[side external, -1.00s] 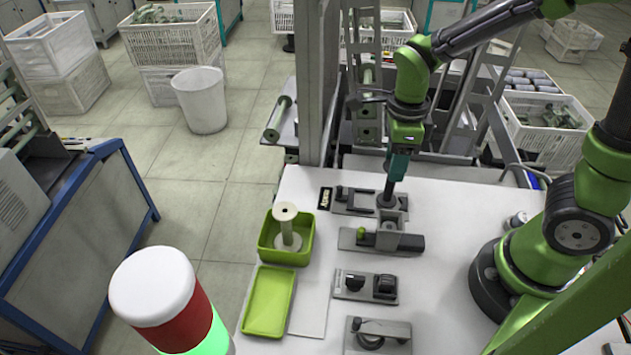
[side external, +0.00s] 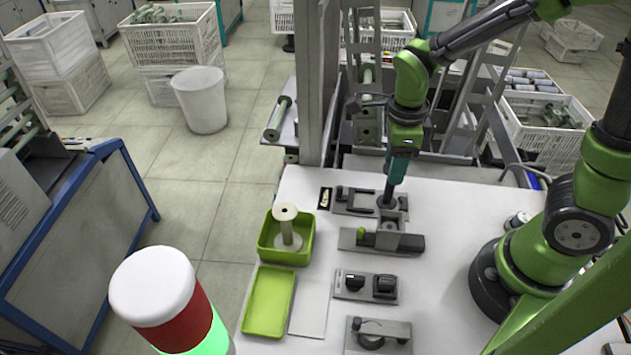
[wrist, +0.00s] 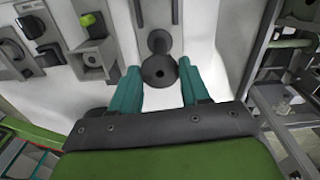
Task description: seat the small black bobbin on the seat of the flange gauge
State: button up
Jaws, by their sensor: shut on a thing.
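The small black bobbin (side external: 386,201) is at the tips of my gripper (side external: 393,186) in the side view, low over the right end of the rearmost grey fixture (side external: 350,208). In the wrist view the bobbin's dark round flange (wrist: 158,73) shows between the two teal fingers of my gripper (wrist: 159,82), which are shut on it. A second dark disc shows farther up the picture. Nearer the side camera is a grey fixture with a green knob (side external: 361,232) and an upright block. I cannot tell which fixture is the flange gauge, or whether the bobbin touches a seat.
Two more grey fixtures, one with black knobs (side external: 355,283) and one with a lever (side external: 383,328), stand nearer the side camera. A green bin (side external: 270,252) holding a pale spool and a green tray (side external: 267,302) lie left. White table shows between them.

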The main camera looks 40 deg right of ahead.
dwell(0.4)
jog(key=o, duration=0.9)
jog(key=shift+c, duration=0.2)
jog(key=shift+r, duration=3.45)
